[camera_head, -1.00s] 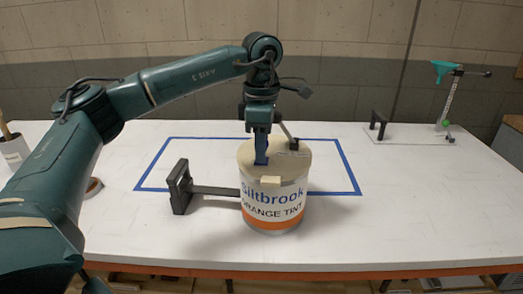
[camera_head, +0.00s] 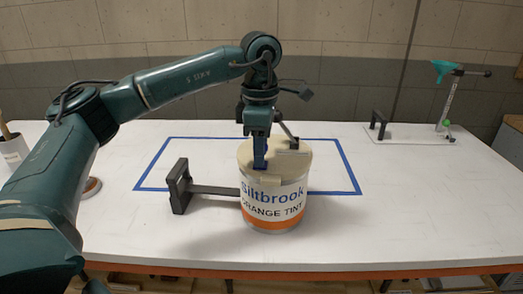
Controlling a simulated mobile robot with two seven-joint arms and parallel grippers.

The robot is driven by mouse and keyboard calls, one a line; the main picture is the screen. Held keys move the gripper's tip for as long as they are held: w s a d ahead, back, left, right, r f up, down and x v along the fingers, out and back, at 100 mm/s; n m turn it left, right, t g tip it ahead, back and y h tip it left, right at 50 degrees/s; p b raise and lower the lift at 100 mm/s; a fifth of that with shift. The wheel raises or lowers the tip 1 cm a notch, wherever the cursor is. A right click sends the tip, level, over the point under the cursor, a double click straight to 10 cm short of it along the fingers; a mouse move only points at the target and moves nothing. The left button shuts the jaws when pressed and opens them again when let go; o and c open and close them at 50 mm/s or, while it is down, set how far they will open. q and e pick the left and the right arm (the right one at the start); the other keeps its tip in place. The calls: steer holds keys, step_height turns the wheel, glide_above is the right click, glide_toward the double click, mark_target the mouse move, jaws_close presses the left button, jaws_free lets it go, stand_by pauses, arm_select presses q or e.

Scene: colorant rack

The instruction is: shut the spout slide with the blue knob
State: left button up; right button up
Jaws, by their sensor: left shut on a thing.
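The can labelled "Siltbrook Orange Tint" (camera_head: 272,205) stands upright on the white table, with a pale lid (camera_head: 284,160) and a small pale spout piece (camera_head: 264,181) at its front rim. My left gripper (camera_head: 259,164) points straight down at the front part of the lid. It is shut on the blue knob, of which only a little blue shows at the fingertips. The slide under it is mostly hidden, so I cannot tell how far it covers the spout opening. My right gripper is not in view.
A black bracket (camera_head: 180,187) with a bar reaches the can's left side. A dark lever (camera_head: 289,133) stands up on the lid behind my gripper. Blue tape (camera_head: 350,172) outlines an area around the can. A stand with a teal funnel (camera_head: 443,70) is at the back right.

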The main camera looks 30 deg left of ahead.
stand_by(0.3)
arm_select(q)
steer(key=shift+s+d, duration=0.3)
steer(key=shift+s, duration=0.3)
steer(key=o, duration=1.1)
steer(key=shift+o, duration=0.2)
